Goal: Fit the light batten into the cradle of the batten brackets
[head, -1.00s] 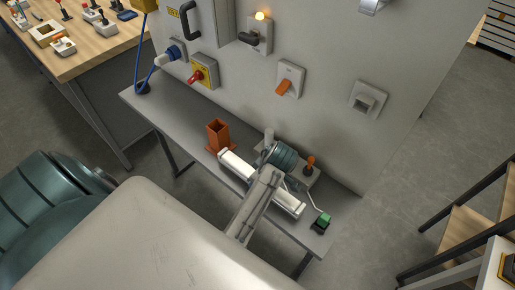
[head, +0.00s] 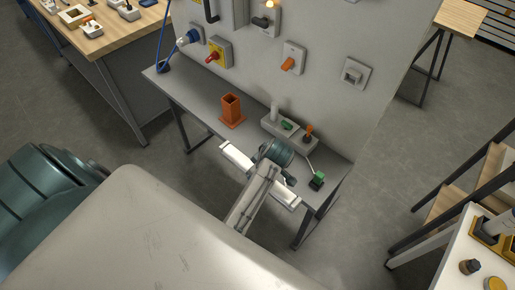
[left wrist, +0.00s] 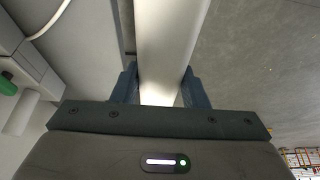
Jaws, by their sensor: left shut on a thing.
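The light batten (head: 238,157) is a long white bar. In the head view it slants across the front edge of the grey bench, its middle hidden behind my left arm. My left gripper (left wrist: 165,88) is shut on the batten, which shows as a pale bar between its two dark fingers in the left wrist view (left wrist: 168,45). My right gripper is not in view.
The grey bench (head: 195,100) carries an orange square holder (head: 231,110), a grey fixture (head: 279,127) and a green-topped block (head: 317,180) with a pale cable. Behind stands a panel (head: 325,30) with switches and sockets. Shelving and a white table (head: 460,235) stand at right.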

